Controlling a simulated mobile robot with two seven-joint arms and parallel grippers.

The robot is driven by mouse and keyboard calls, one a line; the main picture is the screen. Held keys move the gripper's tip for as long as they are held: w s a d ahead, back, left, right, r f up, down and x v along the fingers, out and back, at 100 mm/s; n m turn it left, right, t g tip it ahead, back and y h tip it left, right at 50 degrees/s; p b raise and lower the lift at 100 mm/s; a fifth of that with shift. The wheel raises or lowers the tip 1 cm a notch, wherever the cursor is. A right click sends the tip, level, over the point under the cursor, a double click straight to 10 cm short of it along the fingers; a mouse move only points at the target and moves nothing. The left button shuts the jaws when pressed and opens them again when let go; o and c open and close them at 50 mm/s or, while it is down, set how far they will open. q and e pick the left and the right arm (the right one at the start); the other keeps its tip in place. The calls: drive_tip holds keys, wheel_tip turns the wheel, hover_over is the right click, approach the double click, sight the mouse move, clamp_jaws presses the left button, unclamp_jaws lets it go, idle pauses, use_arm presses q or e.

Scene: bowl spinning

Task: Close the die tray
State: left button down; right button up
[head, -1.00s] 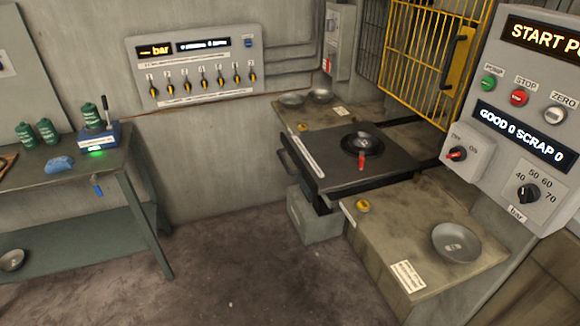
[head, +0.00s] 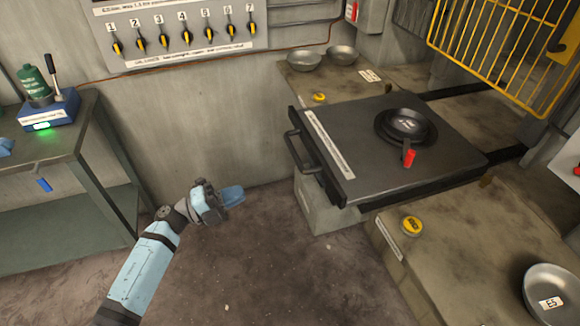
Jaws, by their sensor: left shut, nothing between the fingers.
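The die tray (head: 360,130) is a dark flat plate, pulled out towards the left between two worktops. It has a black bar handle (head: 300,151) on its left front edge and a white label strip beside it. A round black die (head: 407,127) with a red-handled clamp (head: 409,157) sits on the tray. My left gripper (head: 232,196) is shut and empty, in the air to the left of the handle and lower in the picture, apart from it. My right gripper is out of view.
A yellow button (head: 411,225) and a bowl marked E5 (head: 552,294) are on the near worktop. Two bowls (head: 304,61) and another yellow button (head: 319,97) are on the far one. A yellow cage gate (head: 500,45) stands behind. A green bench (head: 70,150) is at left; floor between is clear.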

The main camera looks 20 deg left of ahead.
use_arm(q)
drive_tip(key=p+x, duration=0.1)
drive_tip(key=x, duration=1.3)
drive_tip(key=shift+p, duration=0.3)
drive_tip(key=shift+s, duration=0.15)
drive_tip(key=b, duration=0.3)
approach(361, 157)
drive_tip(key=x, duration=0.8)
drive_tip(key=shift+d+r, duration=0.1)
drive_tip(key=shift+w+d, duration=0.45)
drive_tip(key=shift+d, duration=0.1)
drive_tip(key=shift+w+d+r, duration=0.1)
drive_tip(key=shift+d, duration=0.05)
